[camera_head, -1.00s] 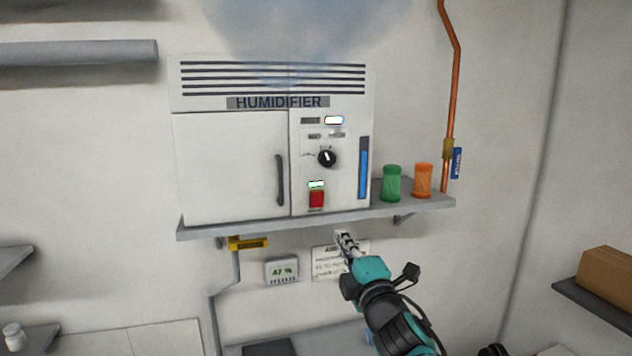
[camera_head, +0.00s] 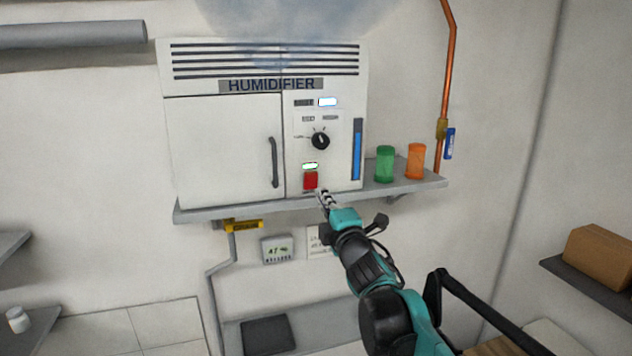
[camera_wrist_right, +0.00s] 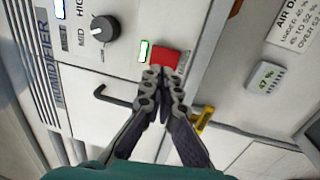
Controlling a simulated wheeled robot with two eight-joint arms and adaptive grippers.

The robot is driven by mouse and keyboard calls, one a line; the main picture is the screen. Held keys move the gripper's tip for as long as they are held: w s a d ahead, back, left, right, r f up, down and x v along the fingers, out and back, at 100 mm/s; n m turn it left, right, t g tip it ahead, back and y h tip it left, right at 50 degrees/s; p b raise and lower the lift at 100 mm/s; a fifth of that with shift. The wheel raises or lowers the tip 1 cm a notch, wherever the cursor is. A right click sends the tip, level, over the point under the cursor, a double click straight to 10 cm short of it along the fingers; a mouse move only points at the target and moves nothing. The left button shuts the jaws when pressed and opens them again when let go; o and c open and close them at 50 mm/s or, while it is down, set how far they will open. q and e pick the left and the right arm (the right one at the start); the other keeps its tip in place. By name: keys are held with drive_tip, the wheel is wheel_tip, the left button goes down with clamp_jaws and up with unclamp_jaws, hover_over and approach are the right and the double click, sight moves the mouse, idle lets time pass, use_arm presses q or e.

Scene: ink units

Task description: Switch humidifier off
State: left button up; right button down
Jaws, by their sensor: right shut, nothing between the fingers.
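The white humidifier (camera_head: 225,140) stands on a grey wall shelf in the head view. Its red switch (camera_head: 310,180) sits low on the right panel, with a lit white-green indicator (camera_head: 310,166) just above it. A black dial (camera_head: 320,141) is higher up. My right gripper (camera_head: 323,194) is shut and empty, its tips just below and right of the red switch. In the right wrist view the gripper tips (camera_wrist_right: 160,72) overlap the edge of the red switch (camera_wrist_right: 165,60); I cannot tell whether they touch it. The left gripper is not in view.
Green (camera_head: 384,164) and orange (camera_head: 415,161) jars stand on the shelf (camera_head: 270,208) right of the humidifier. A yellow-handled valve (camera_head: 243,226) and a humidity display (camera_head: 277,250) are below the shelf. A copper pipe (camera_head: 446,95) runs down the wall at right.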

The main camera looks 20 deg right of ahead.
sight(312, 177)
drive_tip(key=w, duration=0.2)
drive_tip(key=w+p, duration=0.1)
drive_tip(key=w, duration=0.1)
drive_tip(key=w+r, duration=0.1)
drive_tip(key=shift+w+a+p, duration=0.15)
drive_tip(key=shift+w+p, duration=0.15)
drive_tip(key=shift+w, duration=0.1)
drive_tip(key=shift+w+r, duration=0.2)
drive_tip(key=shift+w, duration=0.1)
drive_tip(key=shift+s+r, duration=0.1)
